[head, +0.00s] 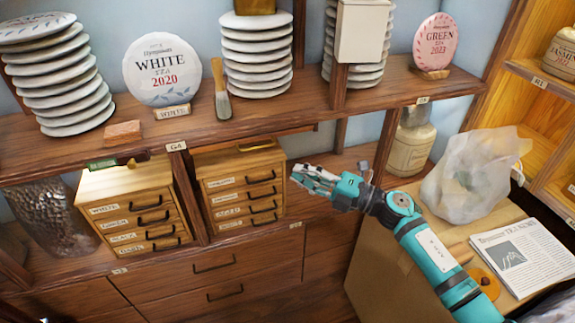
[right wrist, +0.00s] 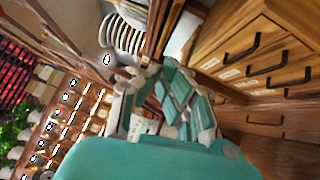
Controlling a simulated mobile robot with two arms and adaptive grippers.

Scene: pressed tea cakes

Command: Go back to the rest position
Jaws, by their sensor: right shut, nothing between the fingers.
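My right gripper (head: 308,180) is in the middle of the head view, its teal arm coming in from the lower right. It is shut and empty, just right of the small drawer cabinet (head: 240,188) and below the shelf (head: 330,112). In the right wrist view the gripper (right wrist: 165,80) points toward the shelving, with wooden drawers (right wrist: 255,65) to its right. I cannot tell whether it touches anything.
A second drawer cabinet (head: 135,208) stands at left. A plastic bag (head: 472,178) and a newspaper (head: 522,258) lie on a table at right.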

